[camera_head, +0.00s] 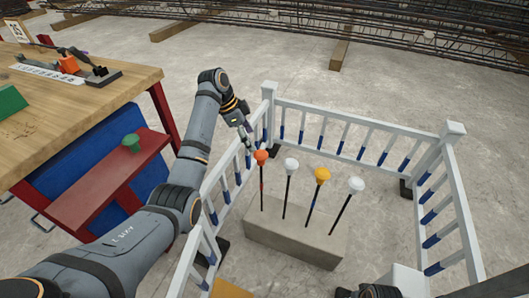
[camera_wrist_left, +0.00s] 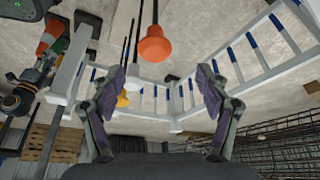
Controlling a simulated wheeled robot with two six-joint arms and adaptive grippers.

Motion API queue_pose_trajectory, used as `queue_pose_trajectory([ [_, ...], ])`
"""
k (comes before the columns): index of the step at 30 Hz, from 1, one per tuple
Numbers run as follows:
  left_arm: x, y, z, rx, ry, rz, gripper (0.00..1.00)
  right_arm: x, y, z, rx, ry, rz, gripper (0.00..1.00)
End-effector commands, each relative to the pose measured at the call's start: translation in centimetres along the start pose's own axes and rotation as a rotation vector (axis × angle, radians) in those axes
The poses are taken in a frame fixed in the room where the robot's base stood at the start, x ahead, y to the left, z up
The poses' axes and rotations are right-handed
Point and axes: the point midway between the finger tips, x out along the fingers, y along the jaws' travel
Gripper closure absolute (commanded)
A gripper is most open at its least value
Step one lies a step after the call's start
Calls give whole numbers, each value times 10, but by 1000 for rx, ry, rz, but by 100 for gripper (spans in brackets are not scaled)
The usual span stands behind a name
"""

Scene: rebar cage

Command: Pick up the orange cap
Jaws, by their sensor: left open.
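The orange cap (camera_head: 261,157) sits on top of a thin dark rod standing in a concrete block (camera_head: 290,240). My left gripper (camera_head: 246,142) is just to the left of and beyond the cap in the head view. In the left wrist view the orange cap (camera_wrist_left: 155,47) hangs upside down in the picture, above the gap between the open fingers of my left gripper (camera_wrist_left: 160,92). I see no contact with it. A dark part at the bottom edge of the head view seems to be my right arm; its jaws cannot be made out.
A white cap (camera_head: 291,165), a yellow cap (camera_head: 322,175) and another white cap (camera_head: 356,185) stand on rods in the same block. White railings (camera_head: 355,118) with blue marks surround it. A wooden workbench (camera_head: 80,100) and red step with a green cap (camera_head: 131,141) are left.

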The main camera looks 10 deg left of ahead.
Motion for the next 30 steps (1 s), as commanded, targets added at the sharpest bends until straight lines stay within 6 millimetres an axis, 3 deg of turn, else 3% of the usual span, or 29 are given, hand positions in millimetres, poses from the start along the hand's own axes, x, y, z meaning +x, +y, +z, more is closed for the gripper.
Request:
queue_pose_trajectory([
  [6,41,1,1,-1,0,3,24,-29,-6,-3,-7,0,-13,63],
  [14,51,1,0,-1,0,2,24,-41,-8,-2,-9,-4,-17,63],
  [19,68,4,1,-2,0,3,24,-58,-12,-1,-14,-3,-24,63],
  [24,99,7,1,-2,0,3,24,-44,-17,-2,-16,45,-44,63],
  [30,102,6,0,-2,-1,0,24,-44,-18,-3,-16,60,-48,63],
])
